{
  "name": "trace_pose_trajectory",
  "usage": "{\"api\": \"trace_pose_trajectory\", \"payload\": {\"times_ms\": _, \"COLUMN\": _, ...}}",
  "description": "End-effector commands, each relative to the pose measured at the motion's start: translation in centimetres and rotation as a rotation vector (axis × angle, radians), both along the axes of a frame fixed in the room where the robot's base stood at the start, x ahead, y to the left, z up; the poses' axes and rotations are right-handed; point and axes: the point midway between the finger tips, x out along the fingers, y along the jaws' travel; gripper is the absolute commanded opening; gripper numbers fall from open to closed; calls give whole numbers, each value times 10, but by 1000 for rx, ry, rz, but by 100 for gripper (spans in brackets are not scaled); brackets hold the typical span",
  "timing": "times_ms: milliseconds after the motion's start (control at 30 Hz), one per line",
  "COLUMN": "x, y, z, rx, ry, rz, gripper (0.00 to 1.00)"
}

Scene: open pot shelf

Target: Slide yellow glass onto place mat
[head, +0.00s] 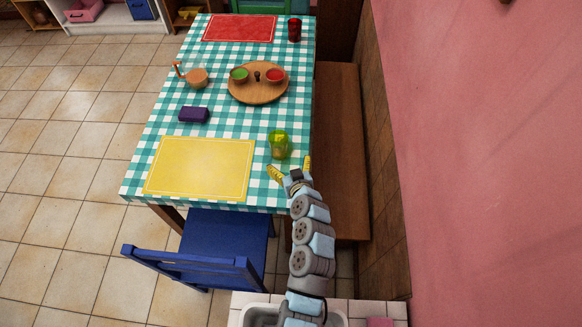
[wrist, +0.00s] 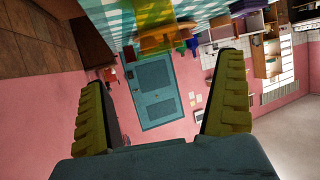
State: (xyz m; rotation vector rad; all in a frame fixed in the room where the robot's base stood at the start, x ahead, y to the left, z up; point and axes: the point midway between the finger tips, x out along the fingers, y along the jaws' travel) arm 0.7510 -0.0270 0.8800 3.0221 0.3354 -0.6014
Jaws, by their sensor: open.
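The yellow glass (head: 279,145) stands upright on the checked tablecloth, near the table's right edge. The yellow place mat (head: 200,167) lies flat to its left at the near end, with a strip of cloth between them. My gripper (head: 290,167) is open and empty on the near side of the glass, fingers spread and pointing towards it, apart from it. In the wrist view my gripper (wrist: 163,70) shows two wide-apart fingers with nothing between them. A translucent yellow shape, seemingly the glass (wrist: 150,12), is cut off at the top edge.
A purple block (head: 194,115) lies beyond the mat. Further back are a round wooden board (head: 258,97) with small bowls, an orange-filled container (head: 197,78), a red glass (head: 294,30) and a red mat (head: 239,28). A bench (head: 341,150) runs along the right; a blue chair (head: 215,250) stands in front.

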Motion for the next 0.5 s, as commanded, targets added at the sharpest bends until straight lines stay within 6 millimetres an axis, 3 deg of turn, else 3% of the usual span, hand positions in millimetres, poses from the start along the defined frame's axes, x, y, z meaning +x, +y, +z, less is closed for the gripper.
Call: {"api": "trace_pose_trajectory", "payload": {"times_ms": 500, "x": 48, "y": 10, "z": -19, "rx": 0, "ry": 0, "rz": 1, "gripper": 100}}
